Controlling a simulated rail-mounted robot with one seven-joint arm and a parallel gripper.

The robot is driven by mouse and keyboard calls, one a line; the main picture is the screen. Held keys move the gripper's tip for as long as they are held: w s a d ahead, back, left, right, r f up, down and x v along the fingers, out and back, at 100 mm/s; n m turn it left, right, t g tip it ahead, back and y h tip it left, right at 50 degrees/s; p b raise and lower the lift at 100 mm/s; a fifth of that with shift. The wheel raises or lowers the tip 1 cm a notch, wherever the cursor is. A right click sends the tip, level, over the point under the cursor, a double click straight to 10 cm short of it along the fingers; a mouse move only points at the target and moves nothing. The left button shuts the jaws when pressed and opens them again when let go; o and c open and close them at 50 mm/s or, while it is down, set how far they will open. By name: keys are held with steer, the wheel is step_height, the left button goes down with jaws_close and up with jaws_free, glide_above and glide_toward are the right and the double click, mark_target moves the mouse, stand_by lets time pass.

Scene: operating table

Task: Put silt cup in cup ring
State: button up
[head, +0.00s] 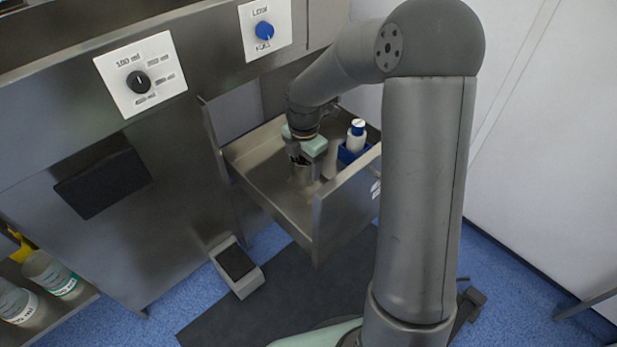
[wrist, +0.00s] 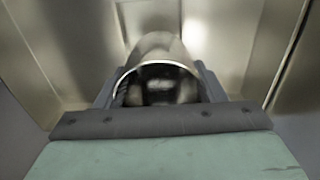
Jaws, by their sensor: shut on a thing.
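The silt cup is a shiny metal cup (wrist: 160,48), seen in the wrist view between the two fingers of my gripper (wrist: 160,92). My gripper is shut on it. In the head view my gripper (head: 301,160) points down inside an open steel drawer (head: 262,186), and the cup (head: 302,175) shows below the fingers. I cannot tell whether the cup touches the drawer floor. I cannot make out a cup ring in either view.
Two dial panels (head: 140,75) are on the steel front above. A pedal (head: 237,264) stands on the floor. Bottles (head: 52,274) sit on a low shelf at the left.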

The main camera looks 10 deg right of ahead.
steer(key=w+f, duration=0.1)
steer(key=d+f+b, duration=0.1)
steer(key=shift+w+d+f, duration=0.15)
steer(key=shift+w+f, duration=0.2)
steer(key=shift+w+d+f+b, duration=0.1)
steer(key=shift+f+b, duration=0.5)
steer(key=shift+f, duration=1)
steer(key=shift+f, duration=0.1)
steer(key=o, duration=1.1)
steer(key=shift+o, duration=0.2)
step_height(320, 180, up, 12)
steer(key=p, duration=0.4)
steer(key=shift+p, duration=0.4)
